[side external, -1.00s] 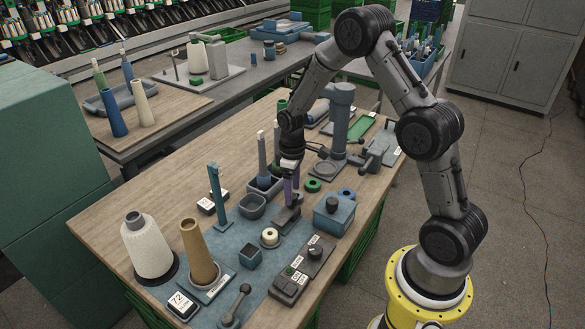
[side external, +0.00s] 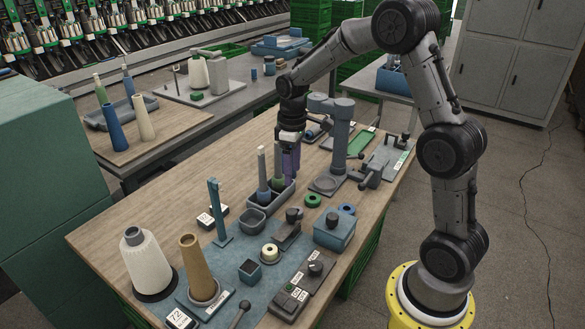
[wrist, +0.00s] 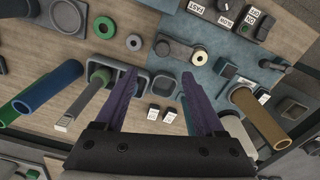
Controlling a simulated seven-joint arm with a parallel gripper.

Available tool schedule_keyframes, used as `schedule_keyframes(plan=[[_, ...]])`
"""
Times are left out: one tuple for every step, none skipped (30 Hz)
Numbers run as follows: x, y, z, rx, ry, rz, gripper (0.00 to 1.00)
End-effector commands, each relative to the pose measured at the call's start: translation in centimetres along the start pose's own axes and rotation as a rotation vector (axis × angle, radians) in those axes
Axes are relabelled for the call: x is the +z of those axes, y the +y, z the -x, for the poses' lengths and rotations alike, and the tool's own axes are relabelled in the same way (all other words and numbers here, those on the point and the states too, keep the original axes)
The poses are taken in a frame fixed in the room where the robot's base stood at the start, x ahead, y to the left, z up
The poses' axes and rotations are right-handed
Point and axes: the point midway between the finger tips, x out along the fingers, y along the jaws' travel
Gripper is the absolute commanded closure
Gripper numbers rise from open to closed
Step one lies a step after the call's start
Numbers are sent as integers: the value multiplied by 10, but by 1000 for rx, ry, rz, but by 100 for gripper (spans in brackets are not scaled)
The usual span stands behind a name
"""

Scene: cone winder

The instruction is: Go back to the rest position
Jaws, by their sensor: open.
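My gripper (side external: 291,165) hangs above the wooden table, over the area beside the grey tube tray (side external: 272,204). In the wrist view my gripper (wrist: 159,78) has its two purple fingers spread wide, with nothing held between them. A grey device with a round black knob (side external: 294,214) stands below it on the blue mat (side external: 232,254). A white yarn cone (side external: 147,262) and a brown cone tube (side external: 196,265) stand upright at the front left of the table.
A grey post (side external: 341,140) stands just right of my gripper. A slim blue upright (side external: 216,208) rises from the mat. A blue box (side external: 334,229) and a control panel (side external: 301,284) lie toward the front right. Bare wood (side external: 150,210) lies along the table's left side.

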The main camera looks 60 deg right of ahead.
Motion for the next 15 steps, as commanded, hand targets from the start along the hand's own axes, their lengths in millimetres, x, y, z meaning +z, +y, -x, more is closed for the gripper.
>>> schedule_keyframes(plan=[[0, 0, 0, 0, 0, 0, 29], [0, 0, 0, 0, 0, 1, 29], [-2, -2, 1, 2, 4, 6, 29], [-3, -3, 5, 6, 11, 10, 29], [-4, -4, 10, 13, 22, 14, 29], [-7, -7, 20, 24, 42, 22, 29], [-8, -9, 29, 35, 61, 29, 29], [-9, -13, 39, 45, 80, 37, 29], [-7, -19, 54, 59, 107, 49, 29], [-5, -25, 65, 70, 127, 59, 29], [-2, -32, 76, 81, 148, 69, 29], [4, -40, 90, 94, 176, 79, 29], [9, -47, 101, 103, 198, 83, 29], [15, -54, 110, 111, 217, 87, 29], [23, -63, 122, 120, 243, 88, 29]])
